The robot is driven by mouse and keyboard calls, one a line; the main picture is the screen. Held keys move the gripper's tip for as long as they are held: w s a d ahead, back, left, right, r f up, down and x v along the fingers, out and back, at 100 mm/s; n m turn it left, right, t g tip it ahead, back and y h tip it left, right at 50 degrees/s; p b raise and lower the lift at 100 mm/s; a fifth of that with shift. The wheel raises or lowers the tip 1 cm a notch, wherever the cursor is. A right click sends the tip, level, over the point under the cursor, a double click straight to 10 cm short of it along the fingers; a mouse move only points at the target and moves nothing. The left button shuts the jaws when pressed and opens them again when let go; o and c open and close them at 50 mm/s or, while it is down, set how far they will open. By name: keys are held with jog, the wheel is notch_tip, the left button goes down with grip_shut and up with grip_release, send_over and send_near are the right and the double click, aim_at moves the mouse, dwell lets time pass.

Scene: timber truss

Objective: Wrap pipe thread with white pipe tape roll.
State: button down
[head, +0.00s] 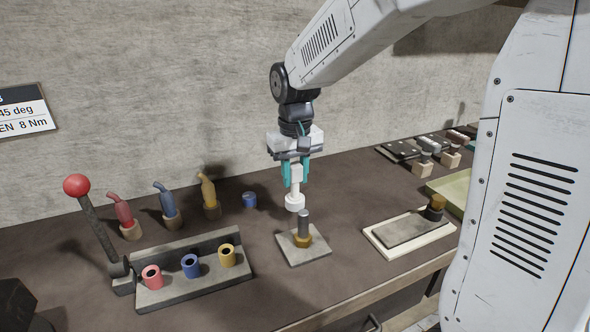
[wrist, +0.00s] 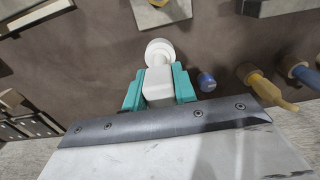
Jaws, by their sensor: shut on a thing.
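My gripper (head: 294,178) has teal fingers and is shut on the white pipe tape roll (head: 295,201). In the head view it holds the roll by a white block-like upper part, with the round part hanging below. The roll also shows between the fingers in the wrist view (wrist: 160,52). The pipe thread (head: 303,222) is a grey upright stub with a brass collar on a square plate (head: 290,252). The roll is up and slightly left of the stub in the head view, apart from it. In the wrist view only part of the plate shows at the top edge.
A blue tape roll or cap (head: 249,200) lies left of my gripper. Red, blue and yellow handled tools (head: 208,192) stand farther left. A rack with three coloured rings (head: 200,282) and a red-knobbed lever (head: 90,210) are front left. A pale tray (head: 385,247) lies right.

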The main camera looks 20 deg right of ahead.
jog(key=shift+s, duration=0.2)
jog(key=shift+s+a, duration=0.2)
jog(key=shift+s, duration=0.65)
jog(key=shift+s+a, duration=0.15)
jog(key=shift+s, duration=0.65)
jog(key=shift+s+a, duration=0.1)
jog(key=shift+s, duration=0.35)
jog(key=shift+w, duration=0.15)
jog(key=shift+w+d, duration=0.2)
jog(key=shift+w, duration=0.65)
jog(key=shift+w+d, duration=0.15)
jog(key=shift+w, duration=0.65)
jog(key=shift+a, duration=0.1)
